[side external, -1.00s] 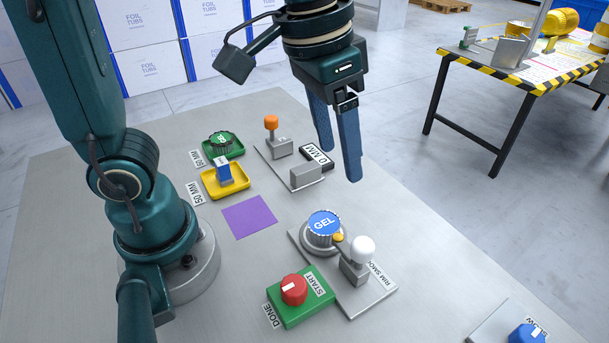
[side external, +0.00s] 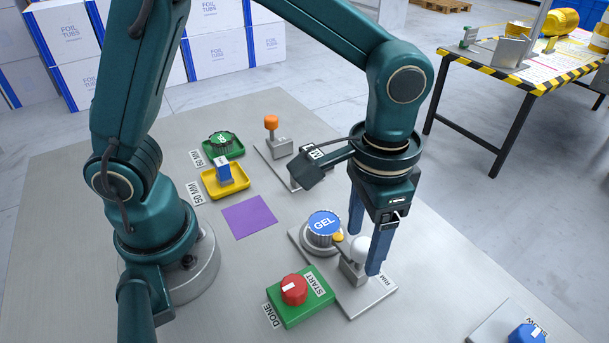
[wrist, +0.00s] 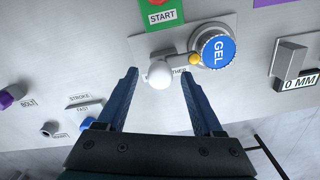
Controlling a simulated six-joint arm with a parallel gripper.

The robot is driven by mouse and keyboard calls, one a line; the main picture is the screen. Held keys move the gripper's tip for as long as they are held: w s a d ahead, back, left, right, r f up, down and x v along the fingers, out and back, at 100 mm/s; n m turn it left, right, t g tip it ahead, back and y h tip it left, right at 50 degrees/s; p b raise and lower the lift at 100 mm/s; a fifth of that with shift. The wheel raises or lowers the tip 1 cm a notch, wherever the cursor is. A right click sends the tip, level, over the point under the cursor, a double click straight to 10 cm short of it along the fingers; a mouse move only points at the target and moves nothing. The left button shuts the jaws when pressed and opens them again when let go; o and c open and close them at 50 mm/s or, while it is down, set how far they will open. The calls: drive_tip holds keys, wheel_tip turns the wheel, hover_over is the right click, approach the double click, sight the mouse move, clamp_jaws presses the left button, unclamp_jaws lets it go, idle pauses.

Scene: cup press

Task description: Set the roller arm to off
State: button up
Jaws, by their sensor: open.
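The rim smoother unit has a grey plate (side external: 372,297) and a short lever with a white ball knob (side external: 359,246). A small yellow roller (side external: 338,237) on its arm sits against the side of the blue-topped GEL cup (side external: 323,223). In the wrist view the white knob (wrist: 160,73) lies between my fingertips, with the yellow roller (wrist: 194,58) and GEL cup (wrist: 217,52) to its right. My gripper (side external: 366,254) is open, pointing down, one finger on each side of the knob. Contact between fingers and knob cannot be told. A finger partly hides the unit's label.
A yellow tray (side external: 238,185) with a blue block, a green tray (side external: 236,152) and an orange-knobbed lever (side external: 271,123) stand behind. A blue knob (side external: 527,334) is front right.

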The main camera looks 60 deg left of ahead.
clamp_jaws()
idle(1.4)
